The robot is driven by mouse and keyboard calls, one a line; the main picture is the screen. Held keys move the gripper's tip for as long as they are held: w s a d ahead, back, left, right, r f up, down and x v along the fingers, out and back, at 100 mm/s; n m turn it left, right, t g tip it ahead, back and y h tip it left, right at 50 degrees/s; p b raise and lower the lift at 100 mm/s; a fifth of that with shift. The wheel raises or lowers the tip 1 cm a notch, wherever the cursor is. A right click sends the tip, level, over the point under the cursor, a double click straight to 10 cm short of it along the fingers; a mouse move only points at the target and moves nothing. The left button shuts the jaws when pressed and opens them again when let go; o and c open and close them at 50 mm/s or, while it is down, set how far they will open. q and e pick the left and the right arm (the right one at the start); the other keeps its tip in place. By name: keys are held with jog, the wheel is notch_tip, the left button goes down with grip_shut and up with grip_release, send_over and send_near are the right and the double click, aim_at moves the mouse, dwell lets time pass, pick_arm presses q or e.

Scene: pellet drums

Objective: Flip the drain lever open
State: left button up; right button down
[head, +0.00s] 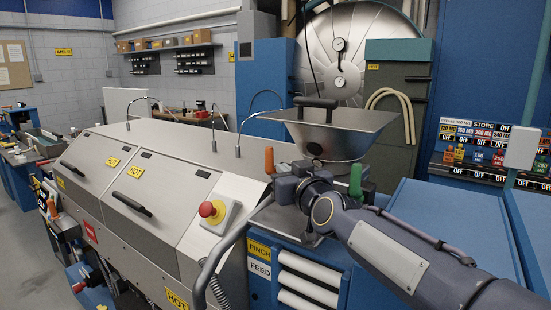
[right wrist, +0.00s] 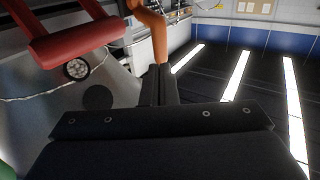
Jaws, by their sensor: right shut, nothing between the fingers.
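An orange lever handle (head: 269,160) stands upright at the left of the steel hopper's base; it also shows in the right wrist view (right wrist: 151,30). A green handle (head: 355,180) stands at the right of the base. No label shows which one is the drain lever. My right gripper (head: 285,189) is in front of the hopper's base, close to the orange handle. In the right wrist view its black fingers (right wrist: 159,78) are shut and empty, with their tips at the lower end of the orange handle; I cannot tell whether they touch it. My left gripper is not in view.
The steel hopper (head: 330,133) rises just behind my right gripper. A red emergency button (head: 207,209) sits on the grey machine (head: 150,195) to the left. A red bar (right wrist: 75,38) crosses the upper left of the right wrist view. A blue cabinet (head: 450,225) stands at the right.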

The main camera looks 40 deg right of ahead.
aim_at(271, 159)
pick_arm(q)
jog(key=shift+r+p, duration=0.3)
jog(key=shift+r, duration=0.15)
pick_arm(e)
jog(key=x, duration=0.6)
jog(key=shift+a, duration=0.1)
